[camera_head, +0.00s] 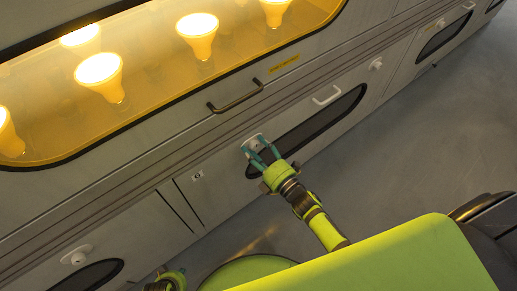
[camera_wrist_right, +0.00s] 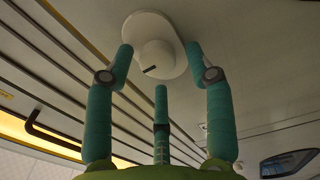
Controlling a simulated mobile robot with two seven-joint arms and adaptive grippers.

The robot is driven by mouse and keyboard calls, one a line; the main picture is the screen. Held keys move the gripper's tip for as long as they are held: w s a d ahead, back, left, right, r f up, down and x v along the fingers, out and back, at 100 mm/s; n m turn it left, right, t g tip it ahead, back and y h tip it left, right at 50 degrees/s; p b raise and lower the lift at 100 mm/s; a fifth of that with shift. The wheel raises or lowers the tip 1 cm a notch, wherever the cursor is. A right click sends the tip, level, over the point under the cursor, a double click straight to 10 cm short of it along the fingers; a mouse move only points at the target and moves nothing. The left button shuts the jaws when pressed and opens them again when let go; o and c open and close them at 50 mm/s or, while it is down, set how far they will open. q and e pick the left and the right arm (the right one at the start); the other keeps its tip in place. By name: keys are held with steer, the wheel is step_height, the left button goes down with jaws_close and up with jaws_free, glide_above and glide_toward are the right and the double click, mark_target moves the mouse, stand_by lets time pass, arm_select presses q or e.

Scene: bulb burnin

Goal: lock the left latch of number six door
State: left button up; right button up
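The left latch is a white round knob on an oval plate (camera_head: 251,141), at the upper left of the lower door (camera_head: 228,180) with a dark window. In the right wrist view the latch knob (camera_wrist_right: 156,58) has a short dark mark on its lower left. My right gripper (camera_head: 258,150) is at this latch. Its teal fingers are spread, one on each side of the knob and one below it (camera_wrist_right: 160,75); contact is unclear. My left gripper (camera_head: 172,279) is at the bottom edge, mostly cut off. A small label (camera_head: 197,176) on the door is too small to read surely.
The same door has a white handle (camera_head: 327,95) and another latch (camera_head: 375,64) to the right. A dark bar handle (camera_head: 236,97) is on the panel above, below a window with lit bulbs (camera_head: 198,35). Another latch (camera_head: 76,255) is lower left. Open floor (camera_head: 440,130) lies right.

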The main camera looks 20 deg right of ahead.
steer(key=shift+d+f, duration=0.1)
steer(key=shift+d, duration=0.1)
steer(key=shift+s+d, duration=0.2)
steer(key=shift+s, duration=0.15)
steer(key=v, duration=1.1)
steer(key=shift+s, duration=0.15)
